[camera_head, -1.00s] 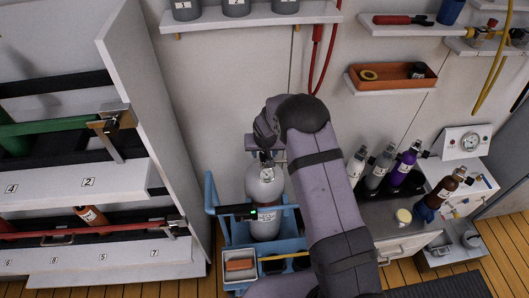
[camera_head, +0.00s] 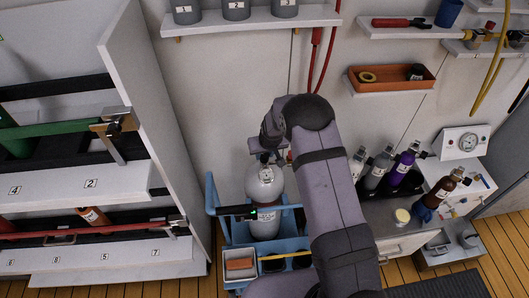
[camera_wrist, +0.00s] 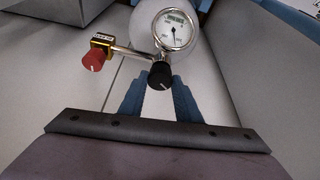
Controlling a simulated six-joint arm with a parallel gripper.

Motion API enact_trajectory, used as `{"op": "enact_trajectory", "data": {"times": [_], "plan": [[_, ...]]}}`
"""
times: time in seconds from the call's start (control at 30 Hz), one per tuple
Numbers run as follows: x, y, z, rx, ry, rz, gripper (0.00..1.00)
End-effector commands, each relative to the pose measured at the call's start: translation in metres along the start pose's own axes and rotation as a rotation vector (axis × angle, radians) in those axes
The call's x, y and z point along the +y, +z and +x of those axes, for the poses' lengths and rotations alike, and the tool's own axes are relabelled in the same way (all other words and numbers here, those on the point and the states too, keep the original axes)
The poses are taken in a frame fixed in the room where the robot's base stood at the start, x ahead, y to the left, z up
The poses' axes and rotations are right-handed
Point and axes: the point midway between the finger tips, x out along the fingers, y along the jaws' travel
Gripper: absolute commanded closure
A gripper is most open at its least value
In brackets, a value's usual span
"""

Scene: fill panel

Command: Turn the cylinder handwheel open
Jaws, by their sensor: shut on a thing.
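The grey cylinder (camera_head: 265,188) stands upright in a blue trolley (camera_head: 212,198) at the centre of the head view. The wrist view looks down on its top (camera_wrist: 203,45). There, a black handwheel (camera_wrist: 161,76) with a pale mark sits beside a round white-faced gauge (camera_wrist: 173,31). In the head view my wrist largely hides the valve.
A white rack (camera_head: 160,130) with barred cylinders is at left. Shelves and red hoses (camera_head: 322,60) are on the wall behind.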

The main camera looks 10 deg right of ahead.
Motion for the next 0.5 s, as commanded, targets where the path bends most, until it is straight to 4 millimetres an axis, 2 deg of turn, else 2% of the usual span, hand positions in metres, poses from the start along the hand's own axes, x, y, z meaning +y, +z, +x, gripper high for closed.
{"op": "enact_trajectory", "data": {"times": [0.5], "plan": [[0.0036,0.0006,0.0074,0.006,-0.116,-0.281,0.92]]}}
